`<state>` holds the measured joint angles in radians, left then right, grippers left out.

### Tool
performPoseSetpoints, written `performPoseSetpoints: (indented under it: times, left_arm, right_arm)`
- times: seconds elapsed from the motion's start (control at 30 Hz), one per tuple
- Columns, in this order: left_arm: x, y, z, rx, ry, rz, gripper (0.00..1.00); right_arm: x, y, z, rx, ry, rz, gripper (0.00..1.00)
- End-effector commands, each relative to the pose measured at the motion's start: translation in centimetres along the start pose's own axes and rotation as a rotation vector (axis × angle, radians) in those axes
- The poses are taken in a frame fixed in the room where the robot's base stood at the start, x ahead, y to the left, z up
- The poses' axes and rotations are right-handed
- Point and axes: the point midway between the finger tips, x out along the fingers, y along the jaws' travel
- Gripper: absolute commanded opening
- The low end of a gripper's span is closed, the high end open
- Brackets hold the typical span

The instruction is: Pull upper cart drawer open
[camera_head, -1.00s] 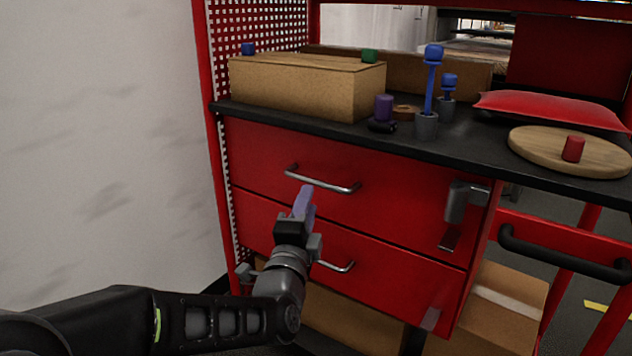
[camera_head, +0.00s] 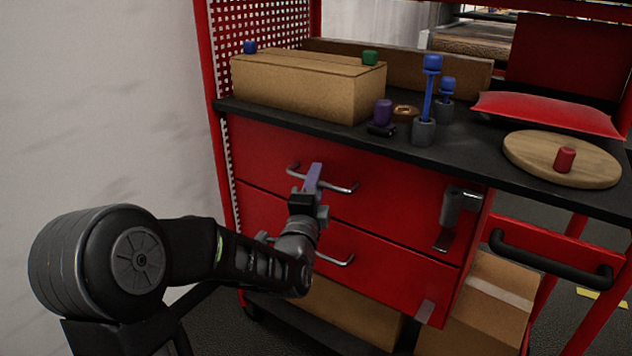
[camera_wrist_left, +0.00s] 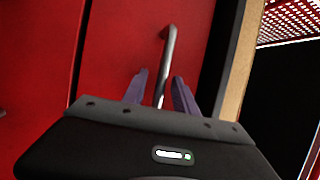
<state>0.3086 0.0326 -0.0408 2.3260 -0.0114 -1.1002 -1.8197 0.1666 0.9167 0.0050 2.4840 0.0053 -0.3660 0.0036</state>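The upper drawer (camera_head: 395,190) of the red cart is shut, its front flush below the black worktop. Its silver bar handle (camera_head: 341,188) runs across the front. My left gripper (camera_head: 314,172), with purple fingers, is at the handle and covers part of the bar in the head view. In the left wrist view, the fingers of my left gripper (camera_wrist_left: 159,92) stand apart, one on each side of the handle bar (camera_wrist_left: 169,50). I cannot tell whether either finger touches it. My right gripper is not in view.
The lower drawer (camera_head: 390,272) has its own handle (camera_head: 335,260) below my gripper. The worktop (camera_head: 460,153) holds a cardboard box (camera_head: 300,88), blue-topped tools and a round wooden board (camera_head: 520,150). A grey holder (camera_head: 451,208) sits at the drawer's right. A white wall is at left.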

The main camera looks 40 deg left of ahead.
Motion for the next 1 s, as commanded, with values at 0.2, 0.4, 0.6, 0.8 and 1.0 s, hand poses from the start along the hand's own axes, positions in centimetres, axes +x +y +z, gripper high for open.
performPoseSetpoints:
  times: [0.2, 0.4, 0.6, 0.8, 1.0]
  left_arm:
    - [-0.02, -0.03, 0.00, 0.000, 0.000, 0.000, 0.29]
    - [-0.03, -0.03, 0.00, 0.000, 0.000, 0.000, 0.13]
    - [-0.04, -0.02, 0.00, 0.000, 0.000, 0.000, 0.00]
    - [-0.04, -0.02, 0.00, 0.000, 0.000, 0.001, 0.00]
    - [-0.04, -0.01, 0.00, 0.000, 0.000, 0.001, 0.00]
  right_arm:
    - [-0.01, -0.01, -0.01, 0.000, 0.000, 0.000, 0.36]
    - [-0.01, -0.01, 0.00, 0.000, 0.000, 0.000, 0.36]
    - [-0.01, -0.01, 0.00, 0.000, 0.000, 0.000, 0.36]
    - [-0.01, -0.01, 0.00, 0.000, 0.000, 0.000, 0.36]
    - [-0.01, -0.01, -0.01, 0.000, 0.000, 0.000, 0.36]
